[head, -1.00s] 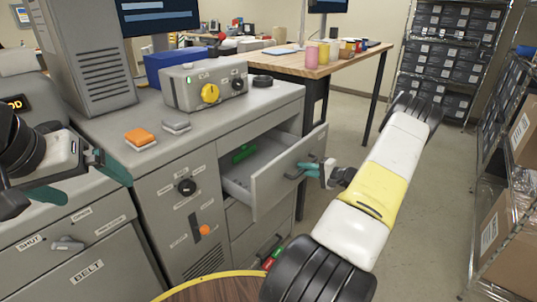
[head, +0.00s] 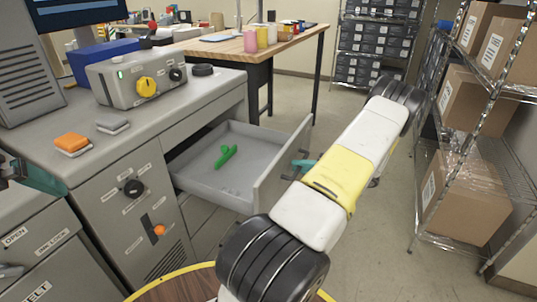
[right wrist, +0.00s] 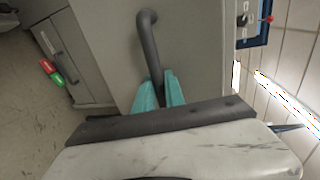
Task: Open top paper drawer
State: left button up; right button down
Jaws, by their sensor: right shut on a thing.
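The top paper drawer (head: 210,184) is pulled well out of the grey cabinet in the head view. A green object (head: 226,156) lies inside it. In the right wrist view the drawer's grey front (right wrist: 108,60) fills the middle, with its dark bar handle (right wrist: 149,45). My right gripper (right wrist: 159,84) is shut on the lower end of that handle. In the head view my right gripper (head: 302,164) shows only partly at the drawer front, behind my arm. My left gripper (head: 22,174) shows only in part at the left edge, and its jaws cannot be judged.
A machine with a yellow knob (head: 146,86) stands on the cabinet top. An orange block (head: 72,143) lies near it. A wire shelf with cardboard boxes (head: 470,195) stands on the right. A wooden table (head: 238,46) is behind.

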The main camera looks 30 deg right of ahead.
jog(key=shift+f, duration=0.1)
jog(key=c, duration=1.4)
grip_release()
jog(key=shift+c, duration=0.2)
jog(key=v, duration=0.8)
